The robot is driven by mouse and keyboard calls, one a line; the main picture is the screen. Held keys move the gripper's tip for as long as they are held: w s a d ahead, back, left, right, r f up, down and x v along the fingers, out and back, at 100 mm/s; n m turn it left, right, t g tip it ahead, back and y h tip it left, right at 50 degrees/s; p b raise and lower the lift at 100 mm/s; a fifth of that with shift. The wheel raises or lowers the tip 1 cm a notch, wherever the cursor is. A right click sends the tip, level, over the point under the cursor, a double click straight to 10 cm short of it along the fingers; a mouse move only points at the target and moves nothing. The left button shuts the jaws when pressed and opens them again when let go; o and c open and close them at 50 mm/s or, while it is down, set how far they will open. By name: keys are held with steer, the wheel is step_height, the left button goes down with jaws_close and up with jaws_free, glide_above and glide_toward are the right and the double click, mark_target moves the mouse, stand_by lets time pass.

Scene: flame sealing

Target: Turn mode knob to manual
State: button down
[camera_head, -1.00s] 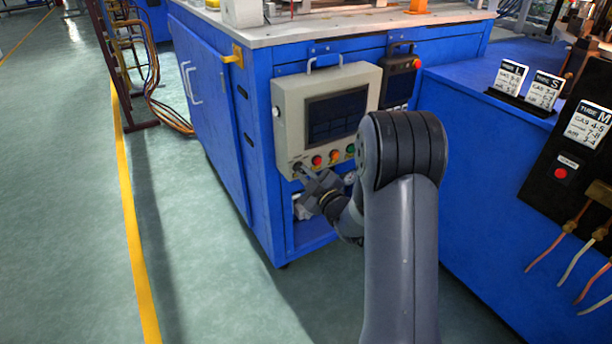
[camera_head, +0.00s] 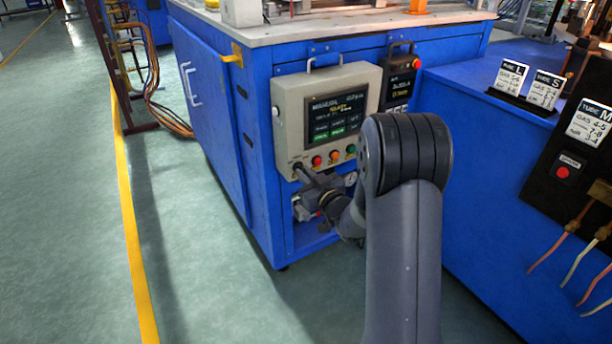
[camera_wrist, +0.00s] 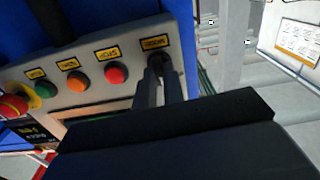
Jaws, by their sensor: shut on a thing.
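The beige control panel (camera_head: 290,120) hangs on the front of the blue cabinet. The dark mode knob (camera_wrist: 159,60) is at the end of the button row, below a yellow label (camera_wrist: 155,43); in the head view it is at the panel's lower left corner, largely hidden by my gripper. My gripper (camera_head: 301,171) reaches up to that corner. In the wrist view my gripper (camera_wrist: 160,72) is shut on the knob, with a finger on each side. The knob's pointer direction cannot be made out.
Red (camera_wrist: 116,74), orange (camera_wrist: 78,81) and green (camera_wrist: 45,89) buttons sit in a row close beside the knob. The panel screen (camera_head: 336,117) is lit with text. A smaller lit control box (camera_head: 402,80) hangs to the right. Open floor (camera_head: 195,240) lies to the left.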

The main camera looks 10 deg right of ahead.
steer(key=shift+m, duration=0.4)
steer(key=c, duration=1.5)
jaws_free()
steer(key=p+v, duration=0.1)
steer(key=v, duration=0.9)
steer(key=shift+s+p, duration=0.3)
steer(key=shift+s, duration=0.1)
steer(key=shift+d, duration=0.1)
